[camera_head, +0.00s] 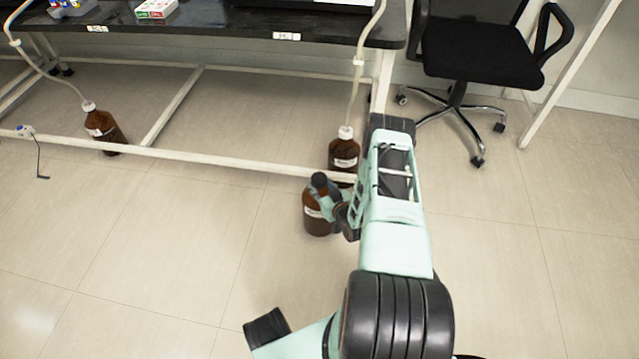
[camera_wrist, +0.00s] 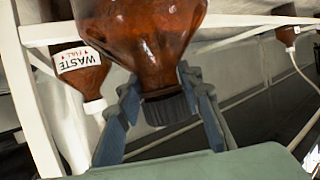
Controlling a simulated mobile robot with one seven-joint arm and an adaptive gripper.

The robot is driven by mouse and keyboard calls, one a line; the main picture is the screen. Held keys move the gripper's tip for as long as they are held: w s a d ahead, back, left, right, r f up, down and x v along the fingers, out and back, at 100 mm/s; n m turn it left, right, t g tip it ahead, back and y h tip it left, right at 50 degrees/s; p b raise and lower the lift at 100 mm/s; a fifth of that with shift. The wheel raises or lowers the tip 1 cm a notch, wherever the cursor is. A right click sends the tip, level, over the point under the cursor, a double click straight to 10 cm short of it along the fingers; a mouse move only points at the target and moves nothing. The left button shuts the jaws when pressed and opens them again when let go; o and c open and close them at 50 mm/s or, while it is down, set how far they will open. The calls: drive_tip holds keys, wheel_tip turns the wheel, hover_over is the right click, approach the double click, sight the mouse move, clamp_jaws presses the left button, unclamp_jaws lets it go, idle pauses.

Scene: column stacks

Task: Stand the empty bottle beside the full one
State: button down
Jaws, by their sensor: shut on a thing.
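A brown bottle (camera_head: 316,220) with a pale label is upright on the near side of the bench's lower rail. My gripper (camera_head: 325,190) is shut on its neck, just below the dark cap (camera_wrist: 168,108); in the wrist view the two blue-grey fingers flank the neck. I cannot tell whether its base touches the floor. A second brown bottle (camera_head: 343,150), white-capped with a tube, stands just behind it by the bench leg. In the wrist view that bottle (camera_wrist: 84,78) shows a label reading "WASTE FULL". The held bottle's label is not readable.
A third brown bottle (camera_head: 104,128) with a tube stands under the bench at left, and a bottle shows at the wrist view's right edge. The white lower rail (camera_head: 250,160) runs close by the held bottle. An office chair (camera_head: 480,70) is at right. Floor at front left is clear.

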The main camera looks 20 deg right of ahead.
drive_tip(key=shift+w+r, duration=0.15)
drive_tip(key=c, duration=1.8)
unclamp_jaws()
drive_tip(key=shift+f, duration=0.2)
drive_tip(key=o, duration=0.4)
drive_tip(key=shift+o, duration=0.2)
